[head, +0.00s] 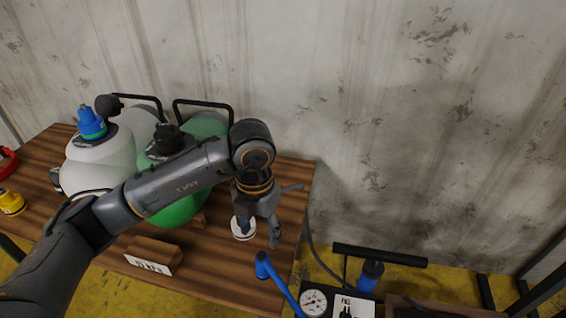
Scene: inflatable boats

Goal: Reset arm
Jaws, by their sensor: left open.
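My left arm reaches in from the lower left across the front of the tanks. My left gripper (261,230) points down over the right part of the wooden table (210,277). It is open, with its fingers apart. A small round white piece (242,236) is right by its left finger, on or just above the table. I cannot tell whether the finger touches it. Nothing shows clearly held between the fingers. My right gripper is not in view.
A white tank (100,153) with a blue fitting and a green tank (168,213) stand on the table. A wooden block with a label (150,261) sits at the front. A pump with a gauge (314,302) and blue hose end (264,266) is at the lower right. A corrugated wall stands behind.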

